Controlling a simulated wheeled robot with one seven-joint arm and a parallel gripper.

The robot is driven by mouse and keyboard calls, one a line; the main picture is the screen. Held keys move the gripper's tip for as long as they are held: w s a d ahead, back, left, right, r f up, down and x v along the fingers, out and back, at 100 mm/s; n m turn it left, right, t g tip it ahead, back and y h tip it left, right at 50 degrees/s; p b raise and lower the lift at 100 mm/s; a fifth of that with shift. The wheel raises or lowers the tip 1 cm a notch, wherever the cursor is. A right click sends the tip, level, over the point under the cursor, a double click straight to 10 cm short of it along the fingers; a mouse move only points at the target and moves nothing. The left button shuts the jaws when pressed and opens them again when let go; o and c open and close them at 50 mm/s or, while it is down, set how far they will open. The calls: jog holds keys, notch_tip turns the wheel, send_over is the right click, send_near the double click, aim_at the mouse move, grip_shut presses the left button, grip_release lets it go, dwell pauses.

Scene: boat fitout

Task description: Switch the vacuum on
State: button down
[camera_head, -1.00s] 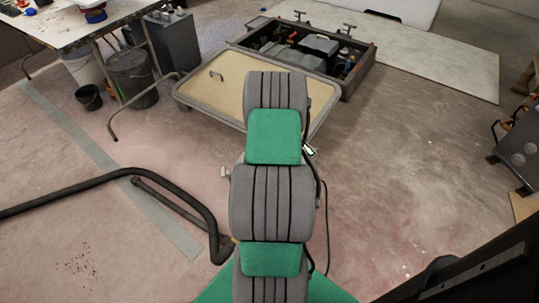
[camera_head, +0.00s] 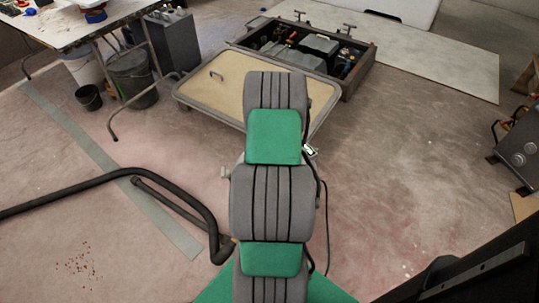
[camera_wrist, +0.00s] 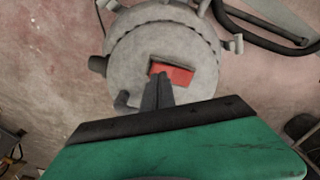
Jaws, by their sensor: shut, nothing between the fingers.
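The vacuum's round grey lid (camera_wrist: 125,52) fills the upper middle of the wrist view, with clamps around its rim. A red switch (camera_wrist: 180,76) sits in a recess on top of the lid. My gripper (camera_wrist: 160,76) is shut and empty. Its fingertips overlap the lower left part of the red switch in the picture; I cannot tell whether they touch it, nor which way the switch is set. In the head view my arm hides the vacuum's body and switch. The black hose (camera_head: 95,180) runs off to the left.
A hatch panel (camera_head: 225,90) and an open box of parts (camera_head: 355,75) lie beyond the arm. A table (camera_head: 75,28), a dark bucket (camera_head: 135,75) and a small pot (camera_head: 89,97) stand at left. Grey equipment (camera_head: 522,150) is at right. Floor is open around.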

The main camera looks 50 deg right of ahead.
jog(key=shift+f+b, duration=0.65)
jog(key=shift+f, duration=0.4)
dwell(0.4)
jog(key=shift+r+p, duration=2.4)
jog(key=shift+r, duration=1.15)
